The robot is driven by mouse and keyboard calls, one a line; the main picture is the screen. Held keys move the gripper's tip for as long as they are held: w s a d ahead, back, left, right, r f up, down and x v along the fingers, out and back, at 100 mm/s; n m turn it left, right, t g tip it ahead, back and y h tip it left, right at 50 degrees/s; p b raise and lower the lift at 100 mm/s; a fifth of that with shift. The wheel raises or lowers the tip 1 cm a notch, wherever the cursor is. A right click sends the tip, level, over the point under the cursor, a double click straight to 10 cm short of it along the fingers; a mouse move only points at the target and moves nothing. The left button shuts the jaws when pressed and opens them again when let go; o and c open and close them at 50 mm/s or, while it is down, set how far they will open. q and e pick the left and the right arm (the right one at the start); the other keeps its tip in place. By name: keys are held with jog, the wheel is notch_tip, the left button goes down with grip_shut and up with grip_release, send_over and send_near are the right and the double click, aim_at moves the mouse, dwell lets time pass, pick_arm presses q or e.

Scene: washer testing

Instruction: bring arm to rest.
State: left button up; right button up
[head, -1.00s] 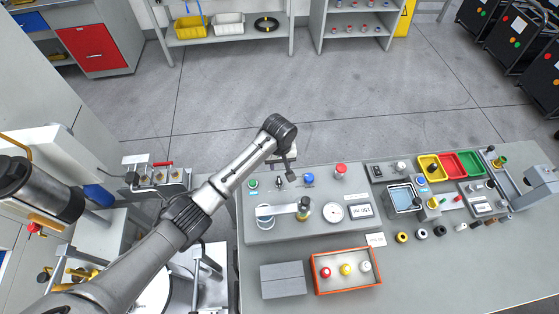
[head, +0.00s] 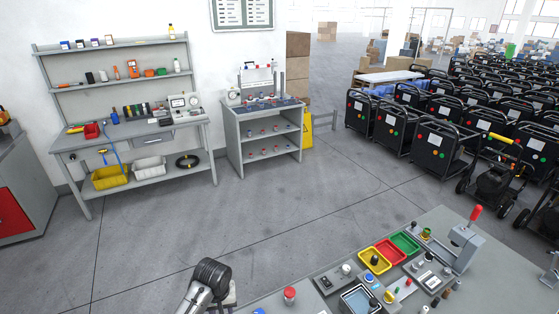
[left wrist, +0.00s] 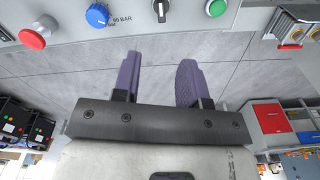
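My left arm (head: 207,285) enters the head view at the bottom, beside the left end of the test bench. Its gripper is mostly hidden or out of frame there. In the left wrist view my left gripper (left wrist: 158,72) has two purple fingers spread apart with only floor visible between them, so it is open and empty. A grey control panel (left wrist: 62,42) lies beyond the fingertips, with a red button (left wrist: 31,39), a blue knob (left wrist: 97,15) and a green button (left wrist: 216,8). The fingers appear clear of the panel. My right gripper is in neither view.
The test bench (head: 455,222) fills the lower right, carrying a red button (head: 289,295), yellow (head: 374,260), red (head: 390,251) and green (head: 405,242) trays. A workbench (head: 130,138) and shelf unit (head: 265,125) stand by the wall. Open floor (head: 300,195) lies between.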

pick_arm(q)
jog(key=w+d+r+m+t, duration=0.1)
jog(key=d+r+m+t, duration=0.2)
jog(key=r, duration=0.7)
jog(key=w+r+m+t, duration=0.1)
jog(key=r+m+t, duration=0.35)
jog(key=r, duration=0.55)
jog(key=s+a+f+n+t, duration=0.1)
jog(key=s+a+f, duration=0.2)
jog(key=s, duration=0.7)
jog(key=s+a+f+n+t, duration=0.1)
jog(key=s+a+f, duration=0.2)
jog(key=s, duration=0.8)
jog(key=s+a+f+n+g, duration=0.1)
jog(key=s+f+g, duration=0.2)
jog(key=s+f, duration=0.6)
jog(key=s+f+g, duration=0.3)
jog(key=s+f, duration=0.3)
jog(key=s, duration=0.4)
notch_tip(320, 180, up, 18)
jog(key=p, duration=1.8)
jog(key=shift+s+a, duration=0.2)
jog(key=shift+s, duration=0.2)
